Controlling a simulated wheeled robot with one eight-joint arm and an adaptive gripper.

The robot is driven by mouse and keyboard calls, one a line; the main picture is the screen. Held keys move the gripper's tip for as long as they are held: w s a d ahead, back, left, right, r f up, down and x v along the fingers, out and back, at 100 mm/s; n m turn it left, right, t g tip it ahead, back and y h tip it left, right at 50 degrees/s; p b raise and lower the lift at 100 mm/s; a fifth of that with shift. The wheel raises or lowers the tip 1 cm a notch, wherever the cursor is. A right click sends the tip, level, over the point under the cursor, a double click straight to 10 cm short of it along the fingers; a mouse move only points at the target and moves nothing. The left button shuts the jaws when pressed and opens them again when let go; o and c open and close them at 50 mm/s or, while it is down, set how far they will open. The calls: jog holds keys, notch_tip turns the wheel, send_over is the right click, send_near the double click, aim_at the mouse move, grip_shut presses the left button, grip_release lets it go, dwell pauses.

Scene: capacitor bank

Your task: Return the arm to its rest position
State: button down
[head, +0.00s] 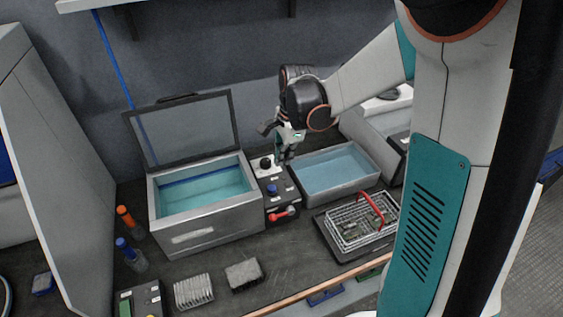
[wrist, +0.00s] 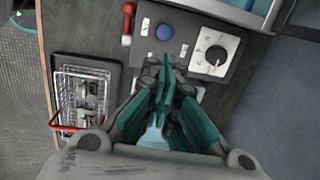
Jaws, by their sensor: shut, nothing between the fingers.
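My gripper (head: 286,150) is at the end of my arm, above the back of a dark control panel (head: 281,203) between two tanks. In the wrist view my gripper (wrist: 166,75) has its teal fingers closed together, with nothing held. Its tips overlap the panel (wrist: 188,22) in that view, near a black dial on a white plate (wrist: 213,53) and a blue button (wrist: 165,32). I cannot tell whether the fingertips touch the panel. My arm reaches in from the upper right of the head view.
An open-lidded tank (head: 205,226) of blue liquid stands left, and a shallow liquid tray (head: 335,172) stands right. A wire basket with a red handle (head: 372,205) sits on a dark tray. Bottles (head: 130,255) and finned blocks (head: 193,291) occupy the front left bench. A shelf (head: 95,5) hangs above.

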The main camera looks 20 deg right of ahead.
jog(key=shift+r, duration=0.25)
dwell(0.3)
jog(key=s+a+r+n+t, duration=0.2)
jog(key=s+r+n, duration=0.4)
jog(key=s+n, duration=0.3)
jog(key=s+a+r+n+t+h, duration=0.1)
jog(key=s+r+n+t, duration=0.3)
jog(key=s+n, duration=0.5)
jog(key=shift+s+a+r, duration=0.5)
jog(key=shift+s+r, duration=0.3)
jog(key=shift+r, duration=0.35)
jog(key=shift+d, duration=0.1)
